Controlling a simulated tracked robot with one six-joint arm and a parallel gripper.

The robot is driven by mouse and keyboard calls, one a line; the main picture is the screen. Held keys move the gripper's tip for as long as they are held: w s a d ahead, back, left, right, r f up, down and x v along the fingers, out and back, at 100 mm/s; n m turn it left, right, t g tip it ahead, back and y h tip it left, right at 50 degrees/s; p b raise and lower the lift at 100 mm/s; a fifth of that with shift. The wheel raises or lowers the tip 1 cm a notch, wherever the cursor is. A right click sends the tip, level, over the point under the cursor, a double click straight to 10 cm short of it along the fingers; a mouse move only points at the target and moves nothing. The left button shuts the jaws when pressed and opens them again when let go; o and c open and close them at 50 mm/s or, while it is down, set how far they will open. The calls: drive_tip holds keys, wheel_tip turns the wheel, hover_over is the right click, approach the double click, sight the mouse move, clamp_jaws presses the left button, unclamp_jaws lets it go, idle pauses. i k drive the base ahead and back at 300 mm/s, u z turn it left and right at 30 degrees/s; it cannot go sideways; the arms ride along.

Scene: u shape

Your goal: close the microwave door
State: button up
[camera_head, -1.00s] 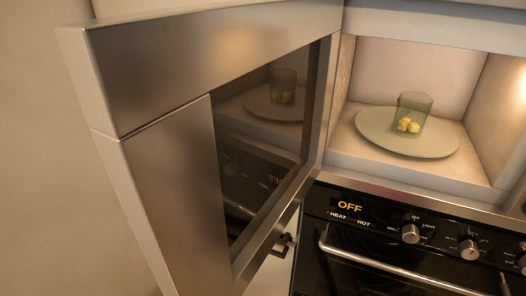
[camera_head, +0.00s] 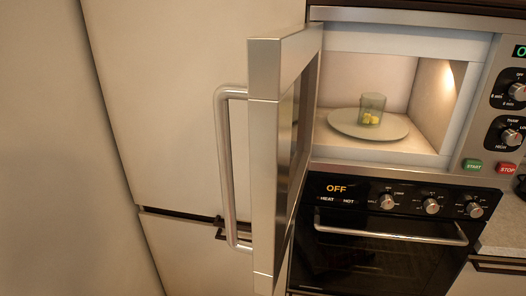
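The microwave (camera_head: 396,34) is built in above the oven, with its inside lit. Its door (camera_head: 271,160) stands wide open, hinged on the left and jutting toward me, seen nearly edge-on. A long curved metal handle (camera_head: 226,150) is on the door's outer face, on its left in the picture. Inside the microwave, a glass (camera_head: 371,108) with yellow pieces in it stands on a round plate (camera_head: 342,124). My gripper is not in view.
A black oven (camera_head: 385,262) with knobs and a bar handle sits below. The microwave's control panel (camera_head: 502,130) is at the right. Pale cabinet fronts (camera_head: 160,100) stand behind the door, with a dark handle low down. A counter (camera_head: 505,232) lies at lower right.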

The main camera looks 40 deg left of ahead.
sight(281, 91)
drive_tip(key=u, duration=0.05)
drive_tip(key=k, duration=1.55)
drive_tip(key=u, duration=1)
drive_tip(key=i, duration=1.5)
